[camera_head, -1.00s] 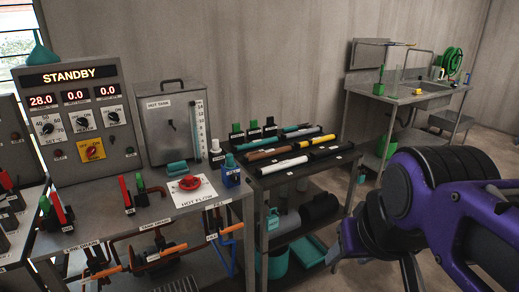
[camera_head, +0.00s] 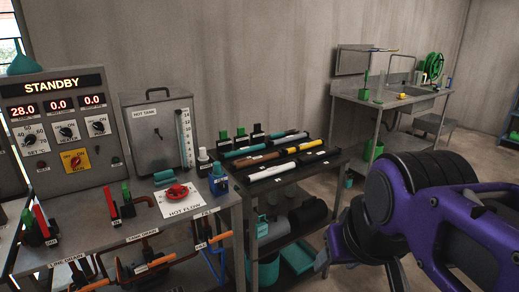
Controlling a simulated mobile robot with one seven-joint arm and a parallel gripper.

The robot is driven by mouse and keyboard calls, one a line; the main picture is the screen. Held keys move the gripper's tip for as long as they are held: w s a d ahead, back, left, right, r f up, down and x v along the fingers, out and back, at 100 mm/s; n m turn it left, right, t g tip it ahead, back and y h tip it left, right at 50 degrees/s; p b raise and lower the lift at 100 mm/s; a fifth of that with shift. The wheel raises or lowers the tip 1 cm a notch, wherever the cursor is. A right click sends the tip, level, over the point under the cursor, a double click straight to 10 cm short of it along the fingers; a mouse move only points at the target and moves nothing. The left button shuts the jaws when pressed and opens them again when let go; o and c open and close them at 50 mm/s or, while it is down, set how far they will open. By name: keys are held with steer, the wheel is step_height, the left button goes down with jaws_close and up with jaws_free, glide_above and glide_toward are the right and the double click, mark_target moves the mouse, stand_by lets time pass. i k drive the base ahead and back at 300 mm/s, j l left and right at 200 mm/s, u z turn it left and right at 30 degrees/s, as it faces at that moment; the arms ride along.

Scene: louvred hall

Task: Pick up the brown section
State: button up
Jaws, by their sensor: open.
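The brown section (camera_head: 257,160) is a short brown tube. It lies on the dark top of the shelf cart (camera_head: 327,172), in the left row, between a teal section (camera_head: 243,151) behind it and a white section (camera_head: 269,172) in front. My gripper (camera_head: 359,272) points down at the lower right of the view, in front of and to the right of the cart. It is open and well apart from the brown section. The purple arm link hides part of it, and the space between its fingers is hard to see.
More sections, including a yellow and black one (camera_head: 304,147), lie in the right row. The control bench with the hot tank (camera_head: 158,134) adjoins at left. A sink table (camera_head: 385,100) stands at the back right.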

mark_target(239, 164)
steer(key=u, duration=1.95)
steer(key=z, duration=1.75)
steer(key=i+l+u, duration=0.15)
steer(key=i+l, duration=0.55)
